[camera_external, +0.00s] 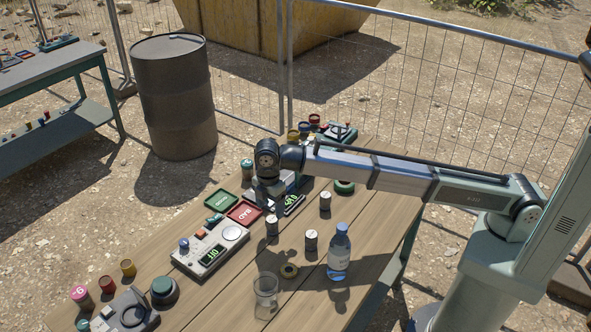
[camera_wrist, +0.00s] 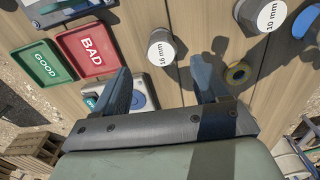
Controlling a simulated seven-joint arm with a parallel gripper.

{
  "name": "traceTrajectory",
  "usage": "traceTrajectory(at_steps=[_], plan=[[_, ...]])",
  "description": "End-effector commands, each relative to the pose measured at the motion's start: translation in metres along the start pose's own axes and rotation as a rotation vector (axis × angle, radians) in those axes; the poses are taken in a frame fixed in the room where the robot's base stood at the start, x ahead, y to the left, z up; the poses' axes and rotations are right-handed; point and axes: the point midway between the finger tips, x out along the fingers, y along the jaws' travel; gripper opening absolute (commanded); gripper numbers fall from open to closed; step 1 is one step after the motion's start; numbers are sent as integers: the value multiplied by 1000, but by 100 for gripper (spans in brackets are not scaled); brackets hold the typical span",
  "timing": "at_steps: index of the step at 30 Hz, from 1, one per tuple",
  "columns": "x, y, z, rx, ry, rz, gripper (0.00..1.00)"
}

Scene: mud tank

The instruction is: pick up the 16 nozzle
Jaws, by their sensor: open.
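The 16 nozzle (camera_wrist: 162,48) is a short light cylinder whose top reads "16 mm" in the wrist view. It stands upright on the wooden table, just right of the red BAD tray. In the external view it appears to be the small cylinder (camera_external: 272,227) just below my gripper (camera_external: 272,205). In the wrist view my gripper (camera_wrist: 164,84) is open and its two dark fingers are apart with nothing held. The nozzle shows beyond the fingertips, roughly in line with the gap. Its height below the fingers is hard to judge.
The red BAD tray (camera_wrist: 86,48) and green GOOD tray (camera_wrist: 42,62) lie left. A bottle (camera_external: 339,255), glass (camera_external: 265,292) and gauge device (camera_external: 211,248) stand on the table.

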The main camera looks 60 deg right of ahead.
Motion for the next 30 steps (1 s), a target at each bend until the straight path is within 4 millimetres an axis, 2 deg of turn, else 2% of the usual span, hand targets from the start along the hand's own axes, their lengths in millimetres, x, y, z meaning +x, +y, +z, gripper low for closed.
traceTrajectory(at_steps=[3,14,22,30], plan=[[20,-1,0,0,-1,-2,73],[44,-1,-1,-1,0,-1,73],[77,-2,-3,0,0,-1,73],[84,-2,-3,0,1,0,73]])
